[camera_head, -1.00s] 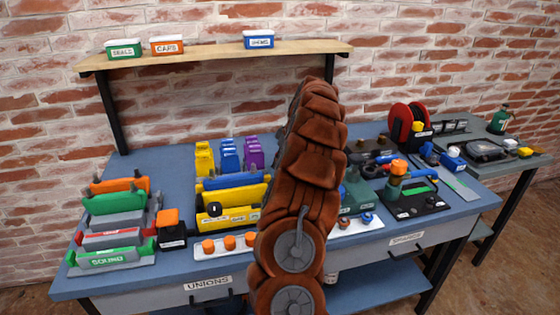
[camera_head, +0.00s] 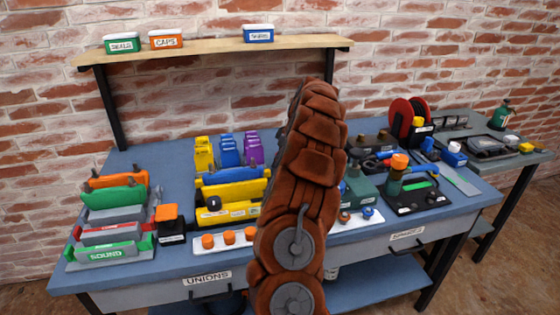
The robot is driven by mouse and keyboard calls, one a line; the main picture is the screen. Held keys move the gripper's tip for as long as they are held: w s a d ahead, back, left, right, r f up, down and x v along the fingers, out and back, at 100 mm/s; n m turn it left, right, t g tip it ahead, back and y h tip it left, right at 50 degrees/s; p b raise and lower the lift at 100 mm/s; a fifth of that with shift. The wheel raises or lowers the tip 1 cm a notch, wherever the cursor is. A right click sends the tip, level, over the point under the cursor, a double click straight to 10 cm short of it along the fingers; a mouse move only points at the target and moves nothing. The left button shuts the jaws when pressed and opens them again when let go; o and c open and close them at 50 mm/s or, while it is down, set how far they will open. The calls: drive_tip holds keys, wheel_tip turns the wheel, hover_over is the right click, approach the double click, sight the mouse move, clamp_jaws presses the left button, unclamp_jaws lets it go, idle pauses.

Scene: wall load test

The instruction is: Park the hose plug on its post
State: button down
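My brown-clad arm (camera_head: 300,190) rises through the middle of the view and covers the centre of the bench. My gripper at its end cannot be made out. To the right of the arm, an orange-topped fitting (camera_head: 399,161) stands upright over a dark base plate (camera_head: 408,209) with a green strip. A red reel (camera_head: 401,113) with a yellow piece beside it stands behind. I cannot tell for sure which piece is the hose plug or which is its post.
The blue bench (camera_head: 180,270) holds coloured racks (camera_head: 112,250) at left and yellow, blue and purple bins (camera_head: 229,152) at centre. A white strip (camera_head: 222,246) with orange knobs lies at the front. A shelf (camera_head: 200,52) with labelled boxes hangs above. A grey side table (camera_head: 485,140) stands at right.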

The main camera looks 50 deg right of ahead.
drive_tip(key=c, duration=0.7)
unclamp_jaws()
drive_tip(key=o, duration=0.3)
drive_tip(key=shift+o, duration=0.2)
drive_tip(key=shift+r, duration=0.1)
drive_tip(key=shift+r+p, duration=0.85)
drive_tip(key=shift+r, duration=3.1)
